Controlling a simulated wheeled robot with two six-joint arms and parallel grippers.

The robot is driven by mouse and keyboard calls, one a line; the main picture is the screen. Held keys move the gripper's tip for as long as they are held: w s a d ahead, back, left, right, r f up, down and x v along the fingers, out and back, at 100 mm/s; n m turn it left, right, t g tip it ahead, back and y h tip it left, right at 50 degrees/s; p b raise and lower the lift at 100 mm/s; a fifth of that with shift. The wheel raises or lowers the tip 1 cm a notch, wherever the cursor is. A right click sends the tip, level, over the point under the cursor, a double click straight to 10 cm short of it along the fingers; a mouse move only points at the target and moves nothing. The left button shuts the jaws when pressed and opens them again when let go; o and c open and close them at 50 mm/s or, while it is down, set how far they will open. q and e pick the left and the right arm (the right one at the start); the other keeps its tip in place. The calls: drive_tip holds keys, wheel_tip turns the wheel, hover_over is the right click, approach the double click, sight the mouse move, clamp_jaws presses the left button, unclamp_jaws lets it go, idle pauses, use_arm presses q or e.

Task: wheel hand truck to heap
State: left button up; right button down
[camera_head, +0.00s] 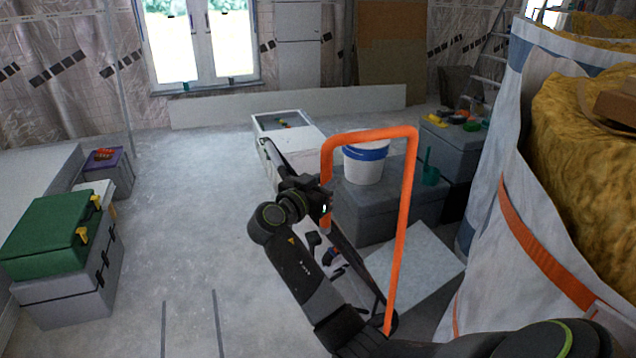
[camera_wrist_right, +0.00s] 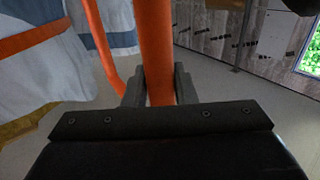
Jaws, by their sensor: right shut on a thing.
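The hand truck's orange tubular handle (camera_head: 408,200) stands up in the middle right of the head view as an upside-down U. My right gripper (camera_head: 325,206) is shut on its left upright. In the right wrist view the orange tube (camera_wrist_right: 154,45) runs between the two fingers of the right gripper (camera_wrist_right: 158,88). The truck's lower part is largely hidden by my arm. A large white bag (camera_head: 490,250) full of yellow, sand-like material (camera_head: 575,140) fills the right side; I cannot tell whether this is the heap. My left gripper is not in view.
A white bucket with a blue band (camera_head: 364,165) stands on a grey box (camera_head: 395,205) behind the handle. A green case (camera_head: 50,232) on grey boxes stands at left. The floor at centre left (camera_head: 185,220) is clear.

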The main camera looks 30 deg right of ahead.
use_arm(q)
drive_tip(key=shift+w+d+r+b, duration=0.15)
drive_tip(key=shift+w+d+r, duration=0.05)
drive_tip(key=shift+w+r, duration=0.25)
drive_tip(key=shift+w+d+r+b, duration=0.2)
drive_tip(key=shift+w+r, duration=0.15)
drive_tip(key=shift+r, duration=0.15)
use_arm(e)
drive_tip(key=s+d, duration=0.2)
drive_tip(key=d, duration=0.6)
drive_tip(key=shift+d, duration=0.2)
drive_tip(key=shift+r, duration=0.1)
drive_tip(key=c, duration=1.5)
unclamp_jaws()
drive_tip(key=shift+o, duration=1.3)
drive_tip(key=shift+s+d, duration=0.1)
drive_tip(key=shift+d, duration=0.2)
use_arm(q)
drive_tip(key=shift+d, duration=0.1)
use_arm(e)
drive_tip(key=shift+a, duration=0.15)
